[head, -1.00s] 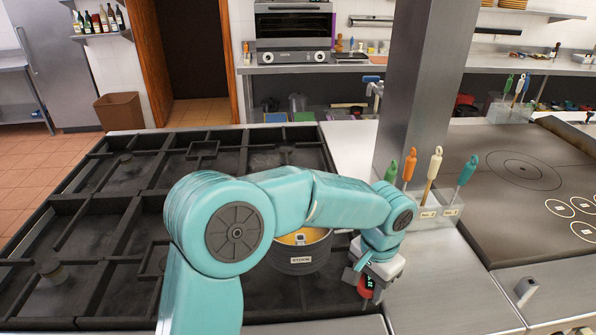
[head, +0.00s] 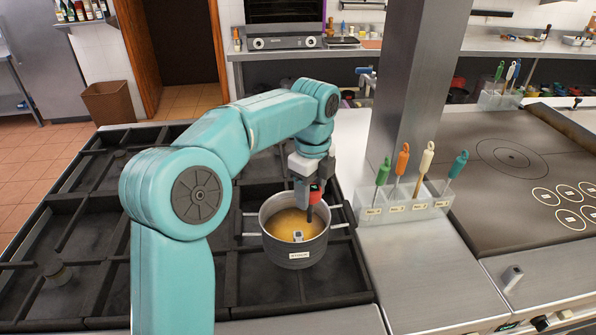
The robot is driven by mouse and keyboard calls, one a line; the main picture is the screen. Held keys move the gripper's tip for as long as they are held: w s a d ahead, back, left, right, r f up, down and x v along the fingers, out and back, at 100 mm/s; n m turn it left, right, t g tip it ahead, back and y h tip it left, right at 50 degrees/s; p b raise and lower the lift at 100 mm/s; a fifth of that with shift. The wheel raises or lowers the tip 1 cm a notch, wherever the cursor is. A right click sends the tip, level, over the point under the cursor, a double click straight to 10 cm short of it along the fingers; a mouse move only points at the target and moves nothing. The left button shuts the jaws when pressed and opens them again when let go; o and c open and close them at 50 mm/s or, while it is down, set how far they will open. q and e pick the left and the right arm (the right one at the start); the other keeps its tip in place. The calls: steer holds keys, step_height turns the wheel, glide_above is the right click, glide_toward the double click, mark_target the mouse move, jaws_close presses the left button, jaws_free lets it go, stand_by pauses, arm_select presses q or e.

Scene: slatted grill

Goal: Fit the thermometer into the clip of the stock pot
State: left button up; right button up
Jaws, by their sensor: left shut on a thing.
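The stock pot (head: 282,252) is a grey pot with two side handles, a label on its front and yellow-orange liquid inside. It stands on the stove grate. A small light-grey piece, which looks like the clip (head: 298,236), is at the inner front of the rim. My left gripper (head: 309,189) is shut on the red thermometer (head: 317,197), which has a dark display. It holds the thermometer roughly upright over the back right part of the pot, apart from the clip. The thermometer's lower end is hard to make out. My right gripper is out of view.
A clear holder (head: 398,214) with several coloured-handled tools stands on the steel counter right of the pot. A steel pillar (head: 410,95) rises behind it. Black grates (head: 262,290) surround the pot. A second holder (head: 499,100) stands farther back.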

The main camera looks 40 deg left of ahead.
arm_select(q)
steer(key=a+r+m, duration=0.1)
steer(key=s+a+r+m, duration=0.1)
steer(key=shift+a+r+m, duration=0.3)
steer(key=shift+a+m, duration=0.05)
steer(key=shift+m, duration=0.05)
steer(key=shift+d, duration=0.1)
step_height(320, 180, down, 7)
steer(key=b, duration=0.3)
stand_by(0.3)
steer(key=shift+p, duration=0.5)
stand_by(1.5)
step_height(320, 180, down, 8)
steer(key=b, duration=0.5)
steer(key=shift+b, duration=0.3)
stand_by(2.5)
